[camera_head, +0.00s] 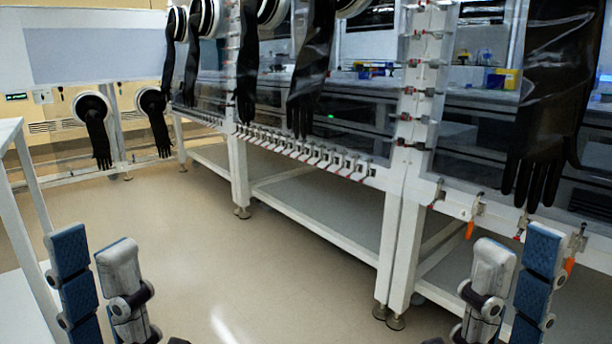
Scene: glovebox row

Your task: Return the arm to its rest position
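My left gripper (93,250) shows at the lower left, its fingers pointing up. One finger shows a blue textured pad and the other a grey outer side. The fingers stand apart with nothing seen between them. My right gripper (519,242) shows at the lower right in a mirrored pose, also open and empty. It is in front of the lower edge of the glovebox row (397,200), with a gap that I cannot judge. The wrists and most of both arms are below the frame or hidden.
Black gloves hang from the glovebox ports, including a large glove (548,100) above my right gripper. A white table (22,290) stands at the left, beside my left gripper. The beige floor (240,265) between is clear.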

